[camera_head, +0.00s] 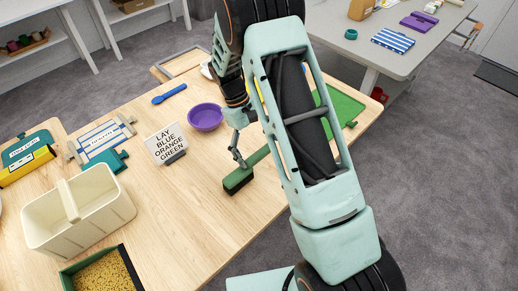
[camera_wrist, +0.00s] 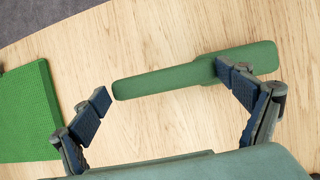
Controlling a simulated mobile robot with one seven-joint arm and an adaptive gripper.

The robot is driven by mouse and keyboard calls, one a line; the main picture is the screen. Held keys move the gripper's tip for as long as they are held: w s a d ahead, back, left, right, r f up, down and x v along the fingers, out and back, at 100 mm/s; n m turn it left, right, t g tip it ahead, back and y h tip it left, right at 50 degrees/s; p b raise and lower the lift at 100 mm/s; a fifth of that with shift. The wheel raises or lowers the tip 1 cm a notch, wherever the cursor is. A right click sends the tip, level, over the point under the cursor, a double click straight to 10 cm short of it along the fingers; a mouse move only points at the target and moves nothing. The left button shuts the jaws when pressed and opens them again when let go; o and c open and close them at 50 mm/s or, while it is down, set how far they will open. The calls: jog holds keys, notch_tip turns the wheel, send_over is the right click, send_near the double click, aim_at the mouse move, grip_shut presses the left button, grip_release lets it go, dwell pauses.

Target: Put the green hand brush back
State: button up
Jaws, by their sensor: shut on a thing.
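The green hand brush (camera_head: 238,181) is at the front middle of the wooden table in the head view, bristles down, its handle running up and right behind my arm. Whether it touches the table is unclear. My gripper (camera_head: 240,161) is above it and shut on it. In the wrist view the brush (camera_wrist: 165,80) lies across the space between my fingers (camera_wrist: 165,82). The right finger overlaps its wider part; the left finger is close to the handle's end. A sign (camera_head: 166,143) reading "LAY BLUE ORANGE GREEN" stands to the left of the brush.
A purple bowl (camera_head: 205,117) and a blue utensil (camera_head: 170,93) lie behind the sign. A cream caddy (camera_head: 80,208) and a green-edged tray of yellowish bits (camera_head: 101,273) stand at left. A green board (camera_head: 346,106) lies at right, also in the wrist view (camera_wrist: 30,112). Table around the brush is clear.

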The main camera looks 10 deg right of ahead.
jog(key=shift+f, duration=0.3)
jog(key=o, duration=1.1)
jog(key=shift+r, duration=0.15)
jog(key=v, duration=1.2)
